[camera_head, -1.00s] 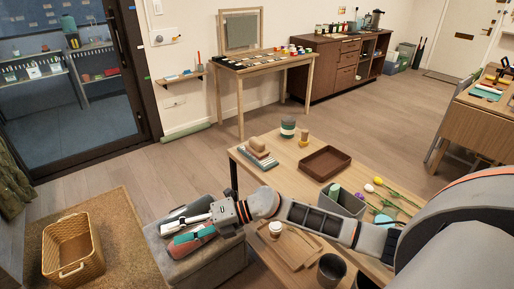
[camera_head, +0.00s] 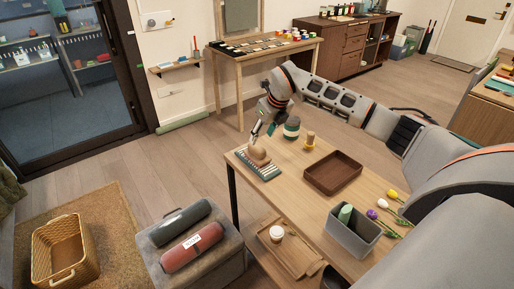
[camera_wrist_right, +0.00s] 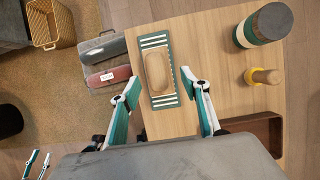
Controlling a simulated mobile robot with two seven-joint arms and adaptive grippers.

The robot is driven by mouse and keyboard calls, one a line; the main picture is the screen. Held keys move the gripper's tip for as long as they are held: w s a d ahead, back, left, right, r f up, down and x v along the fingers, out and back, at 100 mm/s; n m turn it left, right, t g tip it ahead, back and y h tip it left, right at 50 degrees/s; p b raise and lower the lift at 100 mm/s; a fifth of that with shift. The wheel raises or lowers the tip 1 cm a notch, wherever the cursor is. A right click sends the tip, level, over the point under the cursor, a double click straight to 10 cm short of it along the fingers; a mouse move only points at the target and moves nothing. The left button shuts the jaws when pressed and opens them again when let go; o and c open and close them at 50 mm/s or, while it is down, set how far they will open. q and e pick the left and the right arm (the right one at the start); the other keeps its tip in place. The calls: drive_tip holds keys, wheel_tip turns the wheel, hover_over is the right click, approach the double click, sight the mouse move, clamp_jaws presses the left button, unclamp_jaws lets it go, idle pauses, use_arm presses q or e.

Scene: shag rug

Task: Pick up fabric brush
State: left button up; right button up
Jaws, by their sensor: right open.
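The fabric brush appears to be the tan wooden oval piece (camera_wrist_right: 158,72) lying on a teal-and-white striped stack (camera_wrist_right: 151,40) on the wooden table. In the head view the brush (camera_head: 258,156) is at the table's left corner, partly hidden by my gripper. My right gripper (camera_head: 263,130) is just above it, pointing down. In the right wrist view its two fingers (camera_wrist_right: 161,80) are spread wide on either side of the brush, with nothing between them touching. Teal and white finger-like pieces, probably my left gripper (camera_wrist_right: 36,165), show at the lower left edge; their opening is unclear.
A green-and-white jar (camera_head: 292,127) and a wooden peg-like item (camera_head: 310,141) stand close by. A brown tray (camera_head: 333,186), a grey bin (camera_head: 336,236) and flowers are further right. A grey ottoman (camera_head: 222,253) with two rolls is left of the table.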

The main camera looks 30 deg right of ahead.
sight(258, 146)
drive_tip(key=shift+w+d+f, duration=0.1)
drive_tip(key=shift+f, duration=0.05)
drive_tip(key=x, duration=0.4)
drive_tip(key=a+x, duration=0.1)
drive_tip(key=x, duration=0.1)
drive_tip(key=shift+s+f+p, duration=0.3)
drive_tip(key=shift+f, duration=0.05)
drive_tip(key=shift+w+f, duration=0.2)
drive_tip(key=shift+f, duration=0.1)
drive_tip(key=shift+c, duration=0.4)
drive_tip(key=c, duration=1.2)
